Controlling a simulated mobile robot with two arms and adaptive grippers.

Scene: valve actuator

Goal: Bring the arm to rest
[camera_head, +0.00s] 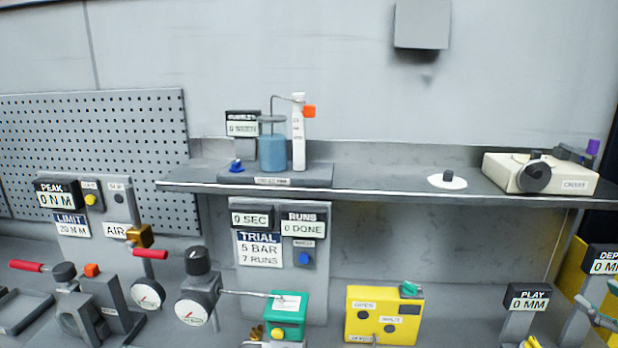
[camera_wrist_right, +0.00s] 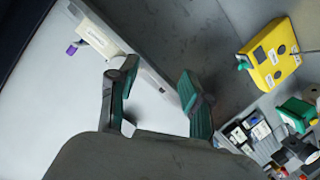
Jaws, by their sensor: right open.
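My right gripper (camera_head: 602,303) shows only in part at the right edge of the head view, as green-padded fingers above the bench. In the right wrist view the right gripper (camera_wrist_right: 156,85) has its two fingers spread apart with nothing between them. The right arm behind it is out of the head view. My left gripper shows in neither view.
A yellow box (camera_head: 384,315) and a green actuator (camera_head: 286,315) stand on the bench. Gauges (camera_head: 197,300) and red-handled valves are at left. A shelf (camera_head: 390,192) carries a blue jar (camera_head: 272,150) and a chart recorder (camera_head: 540,172). A PLAY display (camera_head: 527,297) stands near the right gripper.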

